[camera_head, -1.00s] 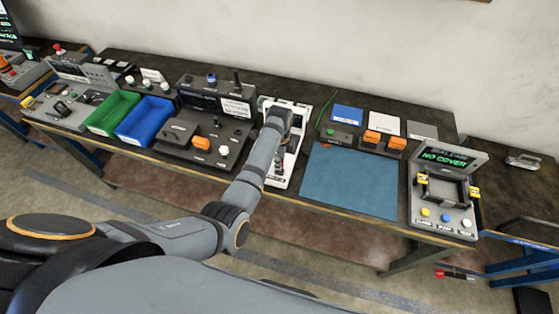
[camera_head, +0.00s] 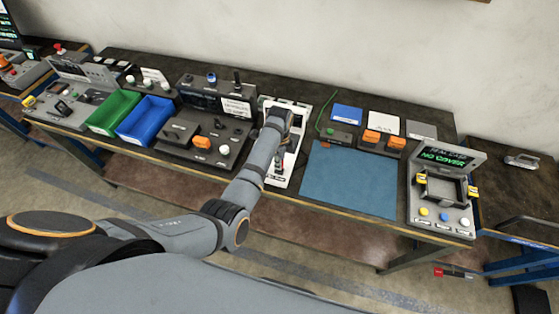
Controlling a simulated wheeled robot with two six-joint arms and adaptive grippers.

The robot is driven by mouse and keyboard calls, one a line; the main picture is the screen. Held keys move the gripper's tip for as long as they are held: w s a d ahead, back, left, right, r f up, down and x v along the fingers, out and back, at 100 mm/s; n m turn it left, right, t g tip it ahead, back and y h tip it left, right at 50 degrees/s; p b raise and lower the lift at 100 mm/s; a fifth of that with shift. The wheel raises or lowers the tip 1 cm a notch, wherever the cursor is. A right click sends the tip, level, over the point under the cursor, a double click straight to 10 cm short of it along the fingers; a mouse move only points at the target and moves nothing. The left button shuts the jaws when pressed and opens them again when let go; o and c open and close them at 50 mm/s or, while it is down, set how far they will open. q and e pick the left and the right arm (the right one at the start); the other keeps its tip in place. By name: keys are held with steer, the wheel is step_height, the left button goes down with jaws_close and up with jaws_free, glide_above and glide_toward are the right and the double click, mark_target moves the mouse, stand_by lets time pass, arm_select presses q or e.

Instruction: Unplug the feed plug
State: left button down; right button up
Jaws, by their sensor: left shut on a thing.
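My left gripper (camera_head: 279,163) is over the white panel (camera_head: 299,124) at the middle of the bench, pointing down at its front part. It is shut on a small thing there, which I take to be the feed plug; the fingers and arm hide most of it. I cannot tell whether the plug is seated or clear of its socket. My right gripper is not in view.
A grey control box (camera_head: 212,123) with an orange switch stands left of the panel. A blue mat (camera_head: 350,180) lies to the right, with a seal station (camera_head: 443,192) reading "NO COVER" beyond it. Green (camera_head: 112,112) and blue bins (camera_head: 148,120) stand further left.

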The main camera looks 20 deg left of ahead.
arm_select(q)
steer(key=shift+r+p, duration=0.1)
steer(key=shift+p, duration=0.25)
steer(key=shift+f+b, duration=0.75)
steer(key=shift+f, duration=0.6)
steer(key=c, duration=1.2)
jaws_free()
step_height(320, 180, up, 12)
steer(key=shift+r, duration=0.1)
